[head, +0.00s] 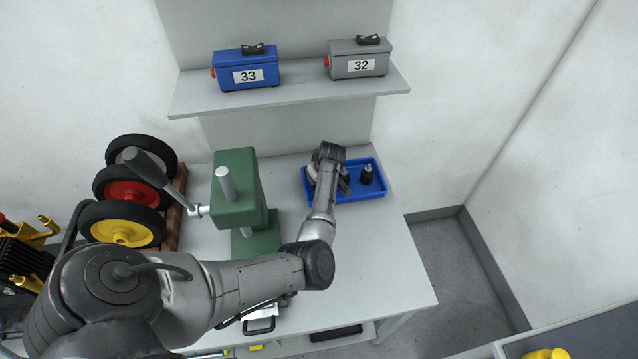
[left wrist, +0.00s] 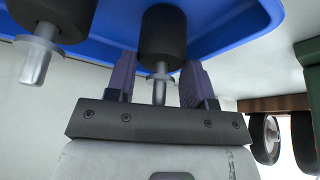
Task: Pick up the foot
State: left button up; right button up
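Two feet, each a black cylinder with a metal stud, are at the blue tray (head: 376,189) on the table. One foot (left wrist: 163,38) lies between the fingers of my left gripper (left wrist: 160,85) in the left wrist view. The fingers stand apart on either side of its stud, with gaps visible around the stud. The other foot (head: 367,174) stands at the right of the tray in the head view, and it also shows at the left of the wrist view (left wrist: 52,18). In the head view my wrist partly hides the near foot and the fingers. My right gripper is not in view.
A green press (head: 238,190) with a lever stands left of the tray. Several wheels (head: 125,222) sit on a wooden rack further left. A shelf (head: 300,94) above holds a blue box (head: 246,70) and a grey box (head: 358,60). The table's front right is clear.

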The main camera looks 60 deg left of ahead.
pick_arm(q)
jog(key=c, duration=0.5)
jog(key=shift+o, duration=0.2)
